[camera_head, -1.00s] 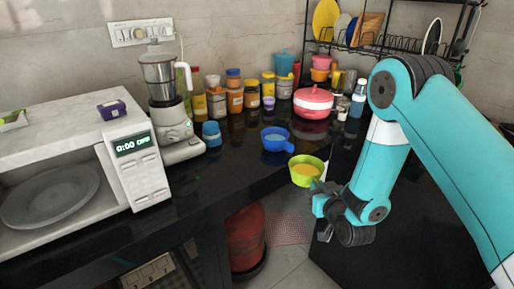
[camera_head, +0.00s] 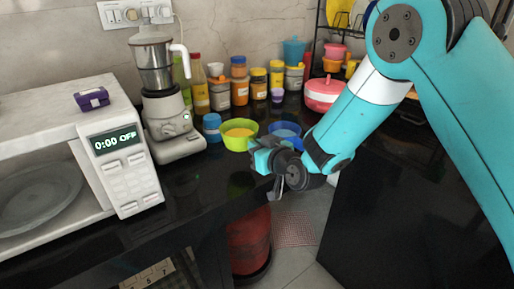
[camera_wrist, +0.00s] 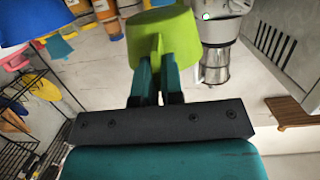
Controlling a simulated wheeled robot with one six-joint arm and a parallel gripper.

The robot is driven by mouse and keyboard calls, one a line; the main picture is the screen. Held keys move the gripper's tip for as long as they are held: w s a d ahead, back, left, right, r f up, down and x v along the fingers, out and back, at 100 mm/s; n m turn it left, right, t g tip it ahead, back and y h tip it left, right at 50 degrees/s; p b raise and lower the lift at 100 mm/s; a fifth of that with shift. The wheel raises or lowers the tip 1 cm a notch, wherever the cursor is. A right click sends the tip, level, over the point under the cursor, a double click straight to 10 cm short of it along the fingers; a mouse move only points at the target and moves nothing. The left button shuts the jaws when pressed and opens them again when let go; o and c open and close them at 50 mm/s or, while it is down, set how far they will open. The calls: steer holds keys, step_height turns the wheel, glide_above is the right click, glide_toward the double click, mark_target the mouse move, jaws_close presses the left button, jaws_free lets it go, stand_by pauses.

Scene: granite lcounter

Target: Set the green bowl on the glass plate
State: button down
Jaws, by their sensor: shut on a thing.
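The green bowl (camera_head: 239,134), yellowish inside, is held in the air over the counter, left of the blue bowl. My gripper (camera_head: 262,153) is shut on its near right side. In the wrist view the green bowl (camera_wrist: 168,36) sits between the tips of my gripper's fingers (camera_wrist: 157,66), which grip its wall and handle area. The round glass plate (camera_head: 42,203) lies inside the open microwave (camera_head: 122,172) at the left. The plate looks empty, and its left part is cut off by the frame edge.
A mixer grinder (camera_head: 168,105) stands between the microwave and the bowls. The dark counter (camera_head: 190,192) is clear before the microwave and mixer.

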mark_target(258, 179)
steer(key=shift+b, duration=0.4)
steer(key=shift+f+b, duration=0.35)
steer(key=shift+b, duration=0.05)
step_height(258, 179, down, 6)
steer(key=b, duration=0.6)
steer(key=shift+r, duration=0.1)
steer(key=c, duration=1.2)
jaws_free()
steer(key=shift+s, duration=0.1)
steer(key=shift+d, duration=0.1)
